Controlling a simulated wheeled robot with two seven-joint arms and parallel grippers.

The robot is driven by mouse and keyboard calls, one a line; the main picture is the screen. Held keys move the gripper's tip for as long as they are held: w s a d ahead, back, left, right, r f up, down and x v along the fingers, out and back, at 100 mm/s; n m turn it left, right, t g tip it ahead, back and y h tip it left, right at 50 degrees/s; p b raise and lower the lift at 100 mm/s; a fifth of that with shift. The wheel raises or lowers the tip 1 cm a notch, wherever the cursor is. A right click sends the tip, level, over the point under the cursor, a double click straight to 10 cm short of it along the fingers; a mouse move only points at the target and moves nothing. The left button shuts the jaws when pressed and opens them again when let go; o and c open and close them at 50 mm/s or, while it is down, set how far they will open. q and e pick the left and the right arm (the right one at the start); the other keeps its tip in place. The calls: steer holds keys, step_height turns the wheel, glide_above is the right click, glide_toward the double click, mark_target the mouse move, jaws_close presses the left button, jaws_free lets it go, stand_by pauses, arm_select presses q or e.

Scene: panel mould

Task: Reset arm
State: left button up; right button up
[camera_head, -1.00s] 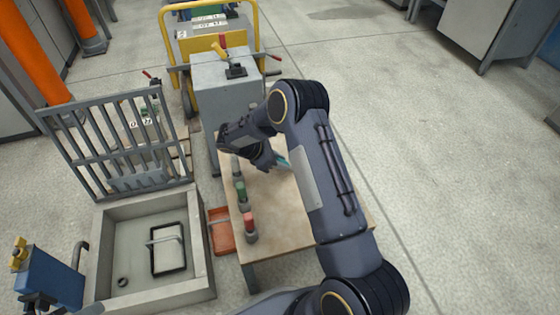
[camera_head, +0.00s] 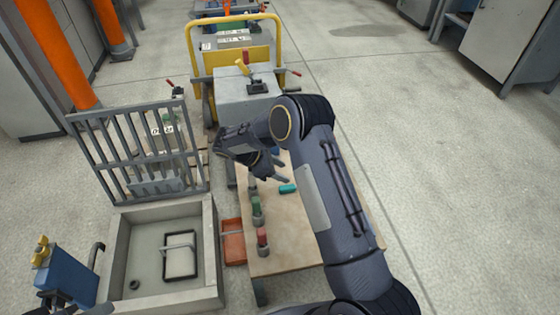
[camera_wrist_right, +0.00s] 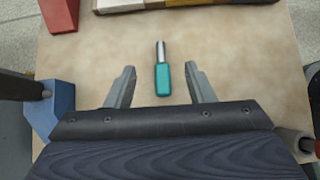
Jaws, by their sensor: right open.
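My right gripper (camera_head: 280,170) is over the wooden table (camera_head: 288,235), its arm reaching in from the bottom right of the head view. In the right wrist view its two fingers (camera_wrist_right: 160,88) are apart with nothing held between them. A teal-handled tool with a metal shank (camera_wrist_right: 162,78) lies on the table just ahead of the fingertips, in line with the gap. In the head view its teal handle (camera_head: 288,188) shows beside the gripper. My left gripper is not in view.
Green (camera_head: 256,208) and red (camera_head: 262,238) pieces stand along the table's left edge. An orange tray (camera_head: 233,241) lies left of the table. A concrete basin (camera_head: 117,260) with a raised grate (camera_head: 140,150) is further left. A yellow-framed cart (camera_head: 235,60) stands behind.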

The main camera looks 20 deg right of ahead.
steer(key=s+d+r+m+t+y, duration=0.15)
steer(key=s+r+m+y, duration=0.6)
steer(key=s+r, duration=0.8)
steer(key=s+a+r+m+t+y, duration=0.25)
steer(key=s+a+m, duration=0.2)
steer(key=s, duration=0.35)
steer(key=s+a+r+m+t+y, duration=0.25)
steer(key=s+m+t, duration=0.2)
steer(key=s, duration=0.35)
arm_select(q)
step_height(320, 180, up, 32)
steer(key=p, duration=3.2)
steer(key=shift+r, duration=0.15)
arm_select(e)
step_height(320, 180, up, 33)
steer(key=shift+w+a+f+g, duration=0.15)
steer(key=shift+w+a+g, duration=0.1)
steer(key=shift+a+g, duration=0.15)
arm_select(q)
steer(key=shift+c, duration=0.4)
arm_select(e)
steer(key=shift+c, duration=0.4)
